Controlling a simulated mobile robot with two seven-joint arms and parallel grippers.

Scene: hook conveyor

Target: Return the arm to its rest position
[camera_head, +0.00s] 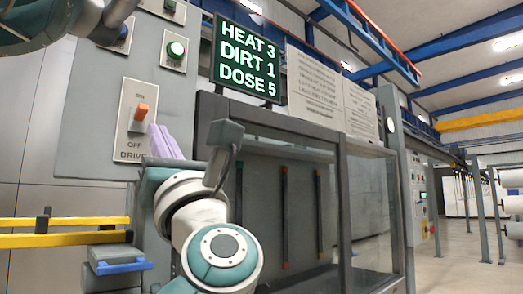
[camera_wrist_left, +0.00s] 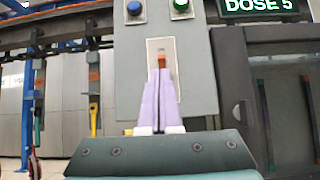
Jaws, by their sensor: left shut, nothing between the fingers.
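My left gripper (camera_head: 160,140) has two lilac fingers, closed together with nothing between them. In the head view they point up at the control panel, just right of the lower part of the DRIVE switch plate (camera_head: 131,138). In the left wrist view the closed fingers (camera_wrist_left: 159,88) stand in front of the switch plate and cover its lower part. Whether the fingertips touch the lever or plate cannot be told. My right gripper is not in view.
A green-lit button (camera_head: 176,50) and a blue button (camera_head: 124,31) sit above the switch. A display (camera_head: 247,57) reads HEAT 3, DIRT 1, DOSE 5. A glass-fronted cabinet (camera_head: 343,160) stands close right of my arm. Yellow rails (camera_head: 75,240) run at lower left.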

